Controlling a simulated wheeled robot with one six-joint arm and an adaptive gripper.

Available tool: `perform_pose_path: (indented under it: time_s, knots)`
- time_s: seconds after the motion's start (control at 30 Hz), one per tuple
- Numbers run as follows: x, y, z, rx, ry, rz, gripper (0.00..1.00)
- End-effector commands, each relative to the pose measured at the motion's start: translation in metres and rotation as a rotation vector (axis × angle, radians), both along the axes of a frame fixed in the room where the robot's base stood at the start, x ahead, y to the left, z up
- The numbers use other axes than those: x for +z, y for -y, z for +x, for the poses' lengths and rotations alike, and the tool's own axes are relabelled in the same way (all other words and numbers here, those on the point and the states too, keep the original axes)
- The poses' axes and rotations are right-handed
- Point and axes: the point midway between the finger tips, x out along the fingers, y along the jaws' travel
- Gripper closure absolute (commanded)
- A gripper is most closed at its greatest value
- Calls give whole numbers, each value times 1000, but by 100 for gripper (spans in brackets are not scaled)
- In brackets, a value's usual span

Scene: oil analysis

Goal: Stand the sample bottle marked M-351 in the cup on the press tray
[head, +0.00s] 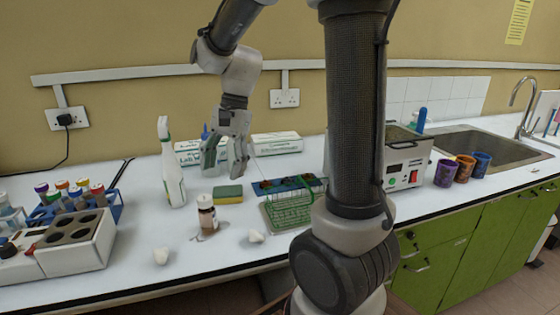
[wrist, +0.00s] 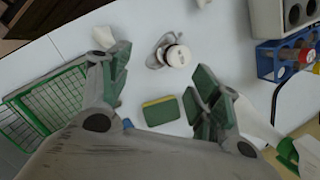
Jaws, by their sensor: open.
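A small sample bottle (head: 207,212) with a pale cap and a brown body stands upright on the white bench in the head view. Its white cap (wrist: 178,56) shows from above in the wrist view. The marking on its label is too small to read. My gripper (head: 224,160) is open and empty, above the bench and behind the bottle. In the wrist view the fingers of my gripper (wrist: 160,80) are spread apart, with the bottle beyond their tips and touching neither. I cannot make out the press tray or its cup in either view.
A yellow-green sponge (head: 229,194) lies behind the bottle. A white spray bottle (head: 171,170) stands to the left, a green wire rack (head: 288,212) to the right. A block with round wells (head: 75,243) is at far left.

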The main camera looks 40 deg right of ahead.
Motion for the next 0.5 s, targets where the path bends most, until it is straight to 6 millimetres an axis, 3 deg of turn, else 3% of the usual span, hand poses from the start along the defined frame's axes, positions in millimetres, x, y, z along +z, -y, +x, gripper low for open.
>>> perform_pose_path:
  time_s: [0.03,0.2,0.4,0.5]
  knots:
    - [16,10,-18,82,75,-25,37]
    - [47,47,-82,427,309,-165,37]
    - [56,78,-139,758,478,-342,37]
    - [56,86,-153,856,516,-400,37]
